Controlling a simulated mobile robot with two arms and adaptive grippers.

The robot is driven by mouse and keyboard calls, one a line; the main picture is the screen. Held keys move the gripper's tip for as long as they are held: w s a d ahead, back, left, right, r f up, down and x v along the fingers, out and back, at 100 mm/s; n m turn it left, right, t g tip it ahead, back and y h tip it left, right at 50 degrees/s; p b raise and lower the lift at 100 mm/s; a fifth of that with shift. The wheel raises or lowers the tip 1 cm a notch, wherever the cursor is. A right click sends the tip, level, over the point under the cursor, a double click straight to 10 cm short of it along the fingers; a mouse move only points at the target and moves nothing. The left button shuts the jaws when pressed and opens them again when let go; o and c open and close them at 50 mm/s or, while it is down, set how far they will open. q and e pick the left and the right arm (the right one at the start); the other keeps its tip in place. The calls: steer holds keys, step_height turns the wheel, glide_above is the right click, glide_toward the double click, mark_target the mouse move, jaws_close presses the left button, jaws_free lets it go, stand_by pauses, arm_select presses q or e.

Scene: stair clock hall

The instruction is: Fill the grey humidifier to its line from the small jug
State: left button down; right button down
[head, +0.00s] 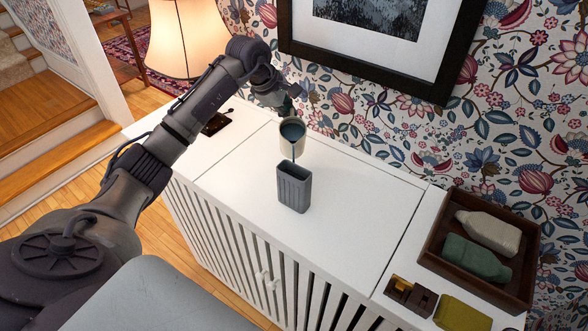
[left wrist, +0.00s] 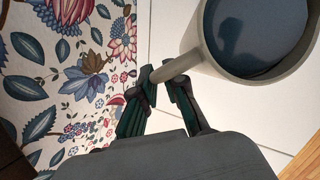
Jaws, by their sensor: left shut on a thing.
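The grey humidifier (head: 294,187) is a ribbed, open-topped box standing upright on the white cabinet. Its inside looks dark, and I cannot make out its line or water level. The small cream jug (head: 300,148) is just behind and above it, tipped towards it, with dark bluish water inside. A thin dark streak runs from the jug's lip down to the humidifier's opening. My left gripper (head: 289,101) is shut on the jug's handle; in the left wrist view the fingers (left wrist: 163,84) close around it beside the jug (left wrist: 212,45). My right gripper is out of view.
A brown tray (head: 432,250) with two bottle-like things is on the cabinet's right. A lit lamp (head: 187,38) stands at the left back. The cabinet top (head: 355,205) right of the humidifier is clear.

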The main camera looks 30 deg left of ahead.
arm_select(q)
steer(key=shift+s+d+r+t+y+b, duration=0.2)
steer(key=shift+s+r+t+b, duration=0.1)
steer(key=shift+r, duration=0.15)
steer(key=shift+s+d+r+t+y+b, duration=0.1)
steer(key=shift+s+d+r+t+b, duration=0.05)
steer(key=shift+s+r+t+b, duration=0.2)
steer(key=shift+w+a+p, duration=0.15)
steer(key=shift+w+p, duration=0.1)
steer(key=shift+p, duration=0.25)
steer(key=w+f+g+h, duration=0.1)
steer(key=f, duration=0.1)
steer(key=w+a+f+g+h+b, duration=0.1)
steer(key=f+g, duration=0.1)
steer(key=w+a+f+n+g, duration=0.1)
steer(key=f, duration=0.1)
steer(key=shift+w+f+g+h, duration=0.25)
steer(key=shift+w+g+h, duration=0.05)
steer(key=shift+g+h, duration=0.1)
steer(key=shift+w+a+f+g+b, duration=0.15)
steer(key=shift+g+b, duration=0.1)
steer(key=shift+b, duration=0.6)
step_height(320, 180, up, 6)
steer(key=p, duration=0.3)
